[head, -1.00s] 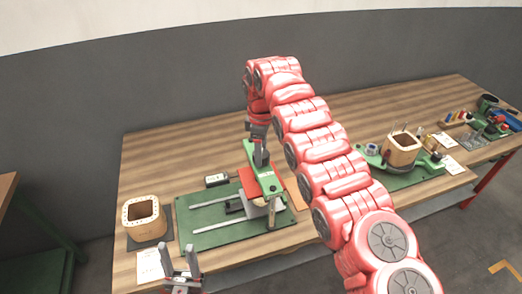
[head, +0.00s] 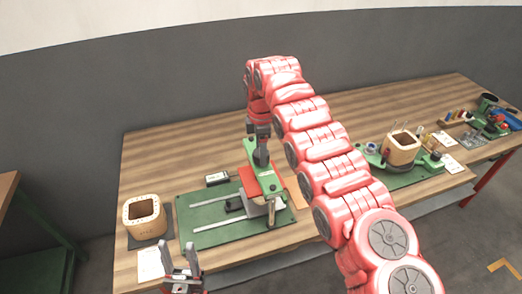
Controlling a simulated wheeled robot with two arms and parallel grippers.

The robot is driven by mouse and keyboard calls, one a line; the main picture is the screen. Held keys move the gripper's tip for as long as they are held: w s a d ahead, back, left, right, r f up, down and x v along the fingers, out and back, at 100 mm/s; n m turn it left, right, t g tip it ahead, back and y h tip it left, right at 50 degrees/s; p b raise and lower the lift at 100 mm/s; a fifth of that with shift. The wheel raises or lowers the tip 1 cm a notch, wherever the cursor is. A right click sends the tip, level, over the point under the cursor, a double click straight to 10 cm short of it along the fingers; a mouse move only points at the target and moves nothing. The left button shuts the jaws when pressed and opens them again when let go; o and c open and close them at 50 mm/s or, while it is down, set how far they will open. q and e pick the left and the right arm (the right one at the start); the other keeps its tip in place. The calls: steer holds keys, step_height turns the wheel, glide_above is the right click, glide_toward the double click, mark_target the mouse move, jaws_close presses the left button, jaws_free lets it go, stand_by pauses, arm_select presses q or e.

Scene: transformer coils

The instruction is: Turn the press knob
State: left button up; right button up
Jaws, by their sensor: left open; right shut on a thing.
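The press stands on a green base plate (head: 205,232) with two pale rails. Its green arm (head: 268,184) lies over a red block (head: 246,176) near the plate's right side. My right gripper (head: 262,160) reaches down from the red arm to the top of the press and is shut there. The knob is hidden by the fingers, so its turn angle cannot be seen. My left gripper (head: 182,262) is open and empty at the table's front edge, left of the press.
A wooden coil frame (head: 144,218) stands on a dark pad at the left, with a paper sheet (head: 150,262) in front. Another coil frame (head: 402,150) and green fixture stand at right. The table's back left is clear.

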steer(key=shift+w+r, duration=0.1)
steer(key=shift+r, duration=0.05)
steer(key=o, duration=1.4)
step_height(320, 180, up, 2)
steer(key=shift+a+r, duration=0.1)
steer(key=shift+r, duration=0.1)
step_height(320, 180, up, 3)
steer(key=shift+a+f+p, duration=0.1)
steer(key=shift+p, duration=0.8)
steer(key=r+p, duration=1.1)
steer(key=r, duration=0.1)
steer(key=shift+d+p, duration=0.2)
steer(key=shift+p, duration=0.1)
